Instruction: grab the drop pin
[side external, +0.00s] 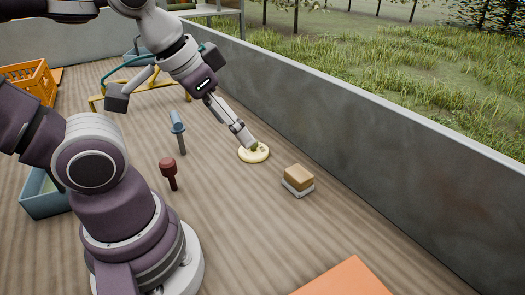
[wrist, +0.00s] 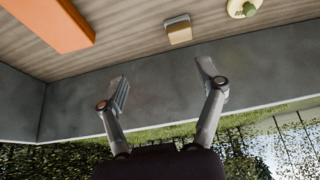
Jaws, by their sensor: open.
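Two pin-like things show in the side view, and I cannot tell for sure which is the drop pin. One has a dark red head (side external: 168,164) on a short dark shaft and stands on the wooden deck. The other has a blue cylindrical head (side external: 177,121) on a dark shaft and stands just behind it. My gripper (side external: 246,141) is to the right of both, beside a cream disc (side external: 255,155) with a green knob, and appears to overlap it in the picture. In the wrist view my gripper (wrist: 163,72) is open and empty, with neither pin in view.
A tan-topped block (side external: 298,179) lies right of the disc. A grey wall (side external: 370,140) runs along the deck's right side. An orange flat thing (side external: 345,280) is at the front, an orange crate (side external: 30,78) at the back left, a yellow frame (side external: 150,92) behind the pins, and a blue-green bin (side external: 45,205) left.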

